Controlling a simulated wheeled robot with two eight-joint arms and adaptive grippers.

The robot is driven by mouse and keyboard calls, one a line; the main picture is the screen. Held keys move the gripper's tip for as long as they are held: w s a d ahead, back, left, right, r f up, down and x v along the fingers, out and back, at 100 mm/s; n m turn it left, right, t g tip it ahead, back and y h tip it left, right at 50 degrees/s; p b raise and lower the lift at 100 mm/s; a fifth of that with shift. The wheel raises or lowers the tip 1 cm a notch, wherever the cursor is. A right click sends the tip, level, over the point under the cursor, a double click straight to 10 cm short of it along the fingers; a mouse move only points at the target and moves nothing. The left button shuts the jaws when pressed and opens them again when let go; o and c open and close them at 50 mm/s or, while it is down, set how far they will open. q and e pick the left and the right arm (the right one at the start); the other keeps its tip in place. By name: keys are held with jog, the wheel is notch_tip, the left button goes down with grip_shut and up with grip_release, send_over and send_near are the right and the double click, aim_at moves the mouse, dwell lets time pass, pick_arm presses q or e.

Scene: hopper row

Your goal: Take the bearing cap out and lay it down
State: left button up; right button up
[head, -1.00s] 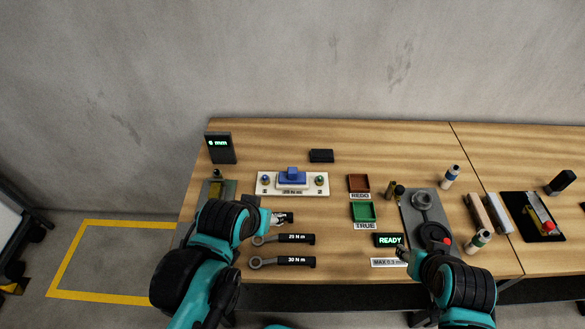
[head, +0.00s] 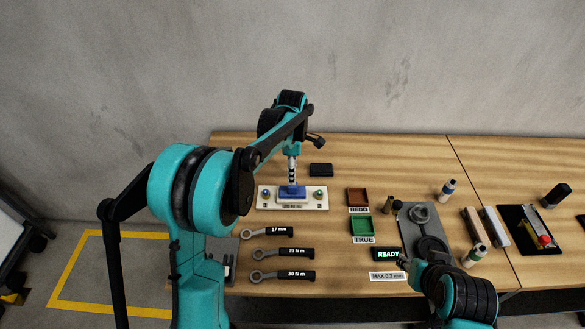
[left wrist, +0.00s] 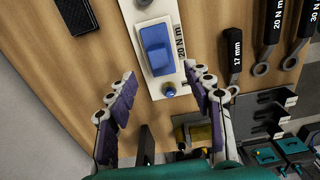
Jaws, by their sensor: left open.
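The bearing cap (head: 285,194), a blue block with a raised middle, sits on a white labelled base (head: 263,204) with a bolt at each end. It also shows in the left wrist view (left wrist: 156,50), beyond my fingertips. My left gripper (head: 292,177) points down over the cap in the head view. In the left wrist view my left gripper (left wrist: 163,88) is open, its purple-padded fingers apart with nothing between them. My right gripper (head: 402,262) is low by the READY display; its jaws are too small to read.
Several torque wrenches (head: 282,253) lie in front of the base. A brown REDO tray (head: 358,197) and a green TRUE tray (head: 361,225) are to its right. A READY display (head: 387,254) and grey fixture plate (head: 409,235) lie further right. A black block (head: 321,170) lies behind.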

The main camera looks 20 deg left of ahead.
aim_at(292, 189)
pick_arm(q)
jog(key=shift+w+f, duration=0.15)
jog(key=shift+f, duration=0.6)
notch_tip(292, 189, down, 7)
jog(key=shift+r+b, duration=0.15)
jog(key=shift+b, duration=0.95)
jog(key=shift+c, duration=0.3)
grip_shut()
